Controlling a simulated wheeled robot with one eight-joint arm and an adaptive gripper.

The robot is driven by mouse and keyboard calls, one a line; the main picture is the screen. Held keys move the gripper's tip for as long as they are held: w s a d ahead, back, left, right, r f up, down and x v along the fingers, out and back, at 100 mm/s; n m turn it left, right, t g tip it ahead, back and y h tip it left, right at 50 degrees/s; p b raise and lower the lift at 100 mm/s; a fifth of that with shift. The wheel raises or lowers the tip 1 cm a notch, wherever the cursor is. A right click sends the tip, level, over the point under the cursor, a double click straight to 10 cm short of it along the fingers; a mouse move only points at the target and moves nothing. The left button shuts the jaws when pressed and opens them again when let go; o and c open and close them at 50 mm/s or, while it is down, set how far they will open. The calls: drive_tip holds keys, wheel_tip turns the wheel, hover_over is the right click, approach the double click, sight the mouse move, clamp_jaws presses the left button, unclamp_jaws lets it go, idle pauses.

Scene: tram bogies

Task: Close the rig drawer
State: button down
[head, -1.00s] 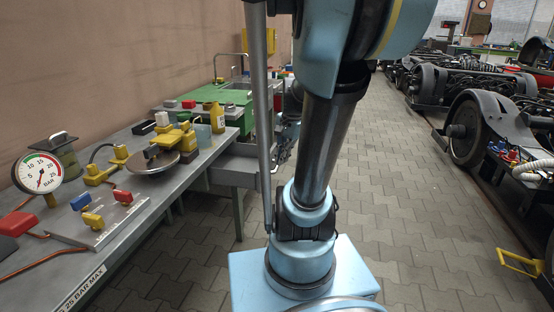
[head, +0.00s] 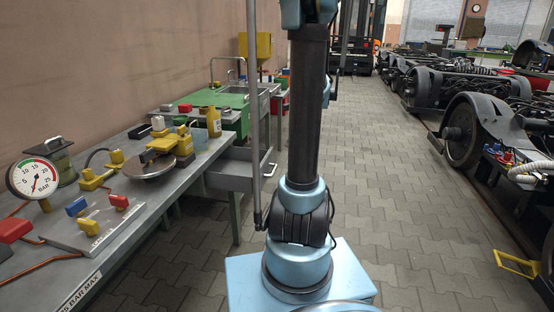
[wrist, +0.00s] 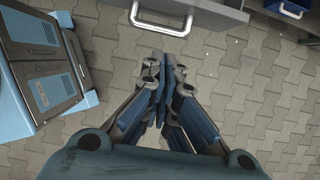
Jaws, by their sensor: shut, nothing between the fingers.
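The rig drawer (head: 236,177) is a grey metal drawer under the far end of the test bench. It stands pulled out to the right, into the aisle, with a bar handle (head: 268,172) on its front. In the wrist view the drawer front (wrist: 225,12) crosses the top edge, and its pale handle (wrist: 161,29) projects below it. My gripper (wrist: 167,68) is shut and empty, pointing at the drawer side of the picture, just below the handle. Whether it touches the handle cannot be told. My gripper is outside the head view.
The grey test bench (head: 75,262) on the left carries a pressure gauge (head: 34,178) and yellow fittings. A green-topped bench with a sink stands beyond. A blue drawer (wrist: 291,9) shows at the top right of the wrist view.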

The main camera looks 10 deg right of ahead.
approach(275, 168)
wheel_tip(275, 168, down, 5)
drive_tip(key=a, duration=0.1)
drive_tip(key=w+a, duration=0.1)
drive_tip(key=shift+a+f, duration=0.1)
drive_tip(key=shift+a, duration=0.2)
drive_tip(key=shift+w+a, duration=0.3)
drive_tip(key=shift+a, duration=0.25)
